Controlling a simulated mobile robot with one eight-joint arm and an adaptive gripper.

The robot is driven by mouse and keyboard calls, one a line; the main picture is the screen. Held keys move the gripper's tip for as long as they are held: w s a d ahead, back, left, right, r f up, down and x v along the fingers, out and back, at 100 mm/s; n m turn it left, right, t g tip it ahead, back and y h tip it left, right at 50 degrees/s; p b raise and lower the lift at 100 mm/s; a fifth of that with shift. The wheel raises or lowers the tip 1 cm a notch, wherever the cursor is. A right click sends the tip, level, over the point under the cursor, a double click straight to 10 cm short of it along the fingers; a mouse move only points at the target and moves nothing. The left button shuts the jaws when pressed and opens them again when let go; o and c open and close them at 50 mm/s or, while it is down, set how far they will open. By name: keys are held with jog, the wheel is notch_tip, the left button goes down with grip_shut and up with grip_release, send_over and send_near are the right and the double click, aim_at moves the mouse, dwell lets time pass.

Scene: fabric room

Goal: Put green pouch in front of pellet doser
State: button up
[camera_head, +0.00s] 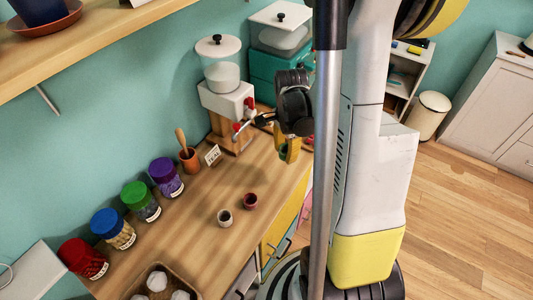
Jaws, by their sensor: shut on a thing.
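The pellet doser (228,98) stands at the back of the wooden counter, with a clear round hopper, a white body with red knobs and a wooden base. My gripper (288,134) is dark and hangs over the counter to the right of the doser. The fingertips and much of the pouch are hard to make out. I cannot tell whether the pouch touches the counter.
A teal machine (278,60) stands behind the doser. A pestle in a mortar (190,158) and a small card (213,155) are left of it. Several coloured-lid jars (139,198) line the wall.

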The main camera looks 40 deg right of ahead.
jog(key=s+d+m, duration=0.3)
jog(key=d+m, duration=0.1)
jog(key=m, duration=0.1)
jog(key=b, duration=0.3)
send_over(273, 160)
notch_tip(273, 160, down, 7)
jog(key=shift+r, duration=0.1)
jog(key=shift+f+b, duration=0.8)
jog(key=shift+f, duration=1.2)
jog(key=shift+f, duration=0.2)
jog(key=o, duration=0.8)
